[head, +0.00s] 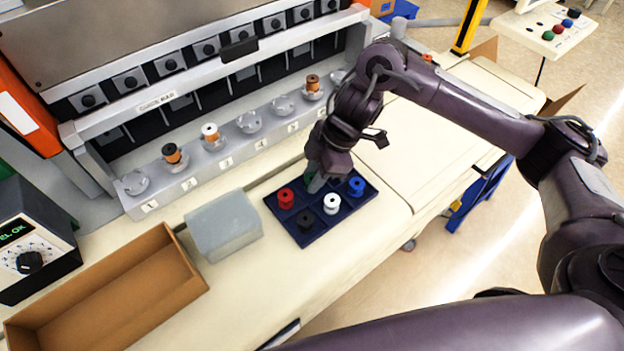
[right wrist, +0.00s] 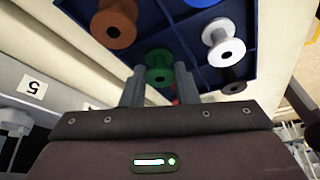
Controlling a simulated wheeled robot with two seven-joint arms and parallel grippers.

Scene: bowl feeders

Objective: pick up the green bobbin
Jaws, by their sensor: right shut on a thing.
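The green bobbin (right wrist: 158,66) is between the two fingers of my right gripper (right wrist: 160,84) in the right wrist view. The right gripper (head: 317,182) is shut on it, over the back of the dark blue tray (head: 316,238). In the head view, the gripper hides most of the green bobbin (head: 311,179). I cannot tell whether the bobbin is clear of the tray floor. My left gripper is not in view.
The tray also holds a red bobbin (head: 286,198), a black one (head: 305,219), a white one (head: 331,203), a blue one (head: 356,186) and a brown one (right wrist: 114,23). The feeder rail (head: 215,160) stands behind. A grey block (head: 223,226) and cardboard box (head: 110,290) are left.

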